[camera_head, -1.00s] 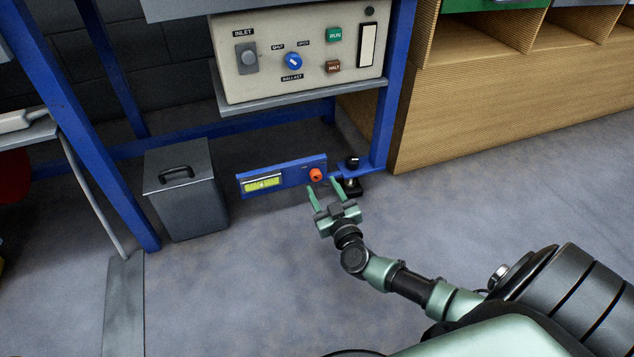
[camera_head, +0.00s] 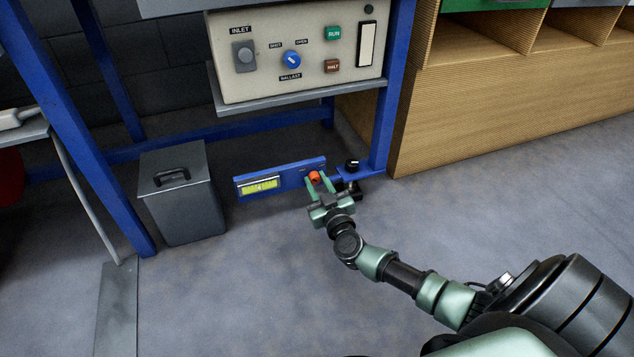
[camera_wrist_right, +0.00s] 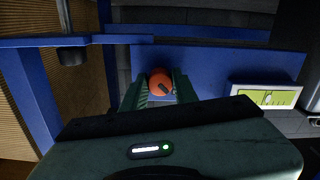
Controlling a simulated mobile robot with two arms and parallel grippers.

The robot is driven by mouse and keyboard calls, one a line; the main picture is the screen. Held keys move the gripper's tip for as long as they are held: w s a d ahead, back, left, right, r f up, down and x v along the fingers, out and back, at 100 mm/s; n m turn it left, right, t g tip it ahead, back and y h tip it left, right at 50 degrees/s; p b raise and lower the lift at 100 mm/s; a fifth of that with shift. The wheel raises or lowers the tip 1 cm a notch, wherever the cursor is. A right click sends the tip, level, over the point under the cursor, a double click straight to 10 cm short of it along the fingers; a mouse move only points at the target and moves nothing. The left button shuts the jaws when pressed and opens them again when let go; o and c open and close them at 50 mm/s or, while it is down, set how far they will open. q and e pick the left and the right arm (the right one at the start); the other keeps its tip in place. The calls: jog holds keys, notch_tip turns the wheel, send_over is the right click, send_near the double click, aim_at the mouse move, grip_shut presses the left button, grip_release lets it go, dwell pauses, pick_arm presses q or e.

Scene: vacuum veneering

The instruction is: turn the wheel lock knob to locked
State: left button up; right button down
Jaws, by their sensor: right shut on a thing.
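The orange-red wheel lock knob (camera_head: 315,176) sits at the right end of a low blue panel (camera_head: 292,178) with a lit yellow-green display (camera_head: 260,187). My right gripper (camera_head: 320,183) is at the knob, its green fingers shut on it from either side. The right wrist view shows the knob (camera_wrist_right: 160,82) between the two fingers (camera_wrist_right: 158,90), with a dark mark on its face. The lettering by the knob is too small to read. My left gripper is not in view.
A black knob (camera_head: 352,165) on a blue bracket stands just right of the panel, by the blue frame leg (camera_head: 393,90). A grey lidded bin (camera_head: 184,200) stands to the left. The cream control box (camera_head: 297,60) is above. Floor in front is clear.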

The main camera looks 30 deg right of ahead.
jog(key=shift+a+r+m+p, duration=0.1)
jog(key=shift+r+m+p, duration=0.1)
jog(key=shift+m+p, duration=1.15)
jog(key=shift+p, duration=0.55)
jog(key=shift+f+m+p, duration=0.15)
jog(key=shift+m+p, duration=0.15)
jog(key=shift+m, duration=0.75)
jog(key=m, duration=0.2)
jog(key=shift+m, duration=0.3)
jog(key=m, duration=0.3)
jog(key=shift+m, duration=0.4)
jog(key=m, duration=0.6)
jog(key=shift+m, duration=0.4)
jog(key=c, duration=1.1)
grip_release()
